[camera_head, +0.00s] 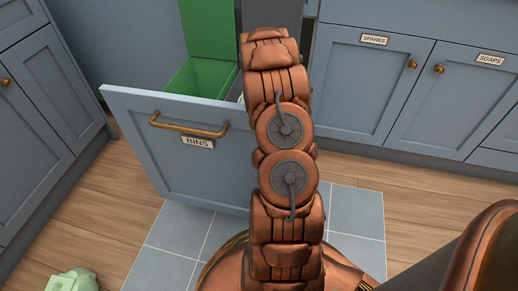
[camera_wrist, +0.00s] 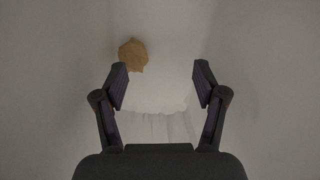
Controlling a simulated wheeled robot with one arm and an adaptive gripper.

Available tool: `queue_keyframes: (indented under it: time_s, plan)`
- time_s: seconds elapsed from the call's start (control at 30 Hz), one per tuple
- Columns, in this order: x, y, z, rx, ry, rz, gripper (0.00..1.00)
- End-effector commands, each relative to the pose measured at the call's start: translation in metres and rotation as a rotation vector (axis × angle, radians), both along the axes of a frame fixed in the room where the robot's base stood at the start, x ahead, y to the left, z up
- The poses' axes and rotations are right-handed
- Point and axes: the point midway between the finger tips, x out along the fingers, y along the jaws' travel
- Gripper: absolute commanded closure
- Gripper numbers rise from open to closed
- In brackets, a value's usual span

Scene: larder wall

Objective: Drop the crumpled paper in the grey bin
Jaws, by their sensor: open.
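In the wrist view, my gripper (camera_wrist: 160,88) is open, with nothing between its fingers. Beyond it are pale grey walls and a whitish, creased surface, which look like the inside of the grey bin (camera_wrist: 255,60). A small brown lump (camera_wrist: 132,55), which looks like the crumpled paper, is ahead of the left fingertip and apart from it. I cannot tell whether it is resting or falling. In the head view, my arm hides my gripper and most of the space beside the green bin. A dark grey upright panel (camera_head: 306,45), perhaps the grey bin's lid, shows behind my arm.
The BINS drawer (camera_head: 180,165) stands pulled out, with a brass handle. Inside it, the green bin (camera_head: 200,78) has its lid up. Cupboards labelled SPARES (camera_head: 365,85) and SOAPS (camera_head: 490,105) are shut. A pale green lump (camera_head: 73,281) lies on the floor, lower left.

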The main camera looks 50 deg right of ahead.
Motion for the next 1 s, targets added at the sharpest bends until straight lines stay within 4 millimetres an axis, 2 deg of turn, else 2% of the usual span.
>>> queue_keyframes:
  time_s: [0.23, 0.43, 0.8, 1.0]
  plan:
    - [0.000, 0.000, 0.002, -0.001, -0.001, 0.000, 0.29]
    - [0.000, -0.001, 0.012, -0.004, -0.002, 0.001, 0.29]
    - [0.003, -0.007, 0.087, -0.003, -0.004, 0.000, 0.29]
    - [0.003, -0.010, 0.120, -0.001, -0.001, 0.000, 0.29]
